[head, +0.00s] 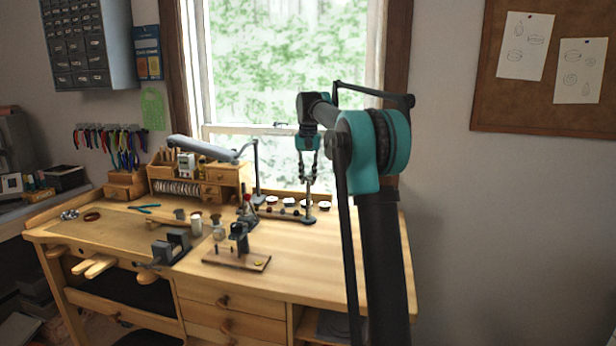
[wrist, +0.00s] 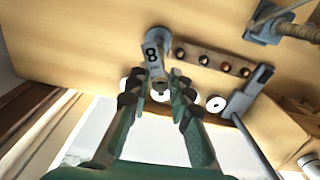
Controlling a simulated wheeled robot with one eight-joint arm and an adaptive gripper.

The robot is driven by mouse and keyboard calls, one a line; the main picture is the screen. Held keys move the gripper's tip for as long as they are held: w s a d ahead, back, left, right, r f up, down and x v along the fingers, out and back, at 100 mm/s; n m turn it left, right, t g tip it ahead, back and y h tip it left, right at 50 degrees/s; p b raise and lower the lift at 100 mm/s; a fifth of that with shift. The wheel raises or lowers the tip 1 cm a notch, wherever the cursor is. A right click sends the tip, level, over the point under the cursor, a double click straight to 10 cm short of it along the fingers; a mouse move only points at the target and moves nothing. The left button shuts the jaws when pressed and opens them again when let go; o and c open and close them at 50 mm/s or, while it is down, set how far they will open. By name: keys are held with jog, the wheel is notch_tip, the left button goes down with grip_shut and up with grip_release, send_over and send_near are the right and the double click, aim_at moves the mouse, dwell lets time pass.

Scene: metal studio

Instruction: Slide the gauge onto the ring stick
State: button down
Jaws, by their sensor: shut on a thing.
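My gripper (head: 308,180) is over the back right of the wooden workbench, pointing down. In the wrist view its fingers (wrist: 157,76) close on the gauge, a pale tag (wrist: 152,54) marked with a black 8. The gauge's ring cannot be made out. Under the gripper in the head view, the slim ring stick (head: 308,203) stands upright on a small dark base. In the wrist view a grey round end of its stand (wrist: 151,33) shows just beyond the tag. The gauge is in line with the stick, but I cannot tell whether its ring is around it.
A strip with several round pieces (wrist: 212,61) and white dishes (wrist: 215,103) lie close by. A small press (head: 239,240) stands near the front. The bench's right side (head: 345,240) is clear.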

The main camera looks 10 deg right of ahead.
jog(key=shift+f, duration=0.25)
jog(key=c, duration=1.3)
grip_release()
jog(key=shift+r, duration=0.1)
notch_tip(320, 180, up, 12)
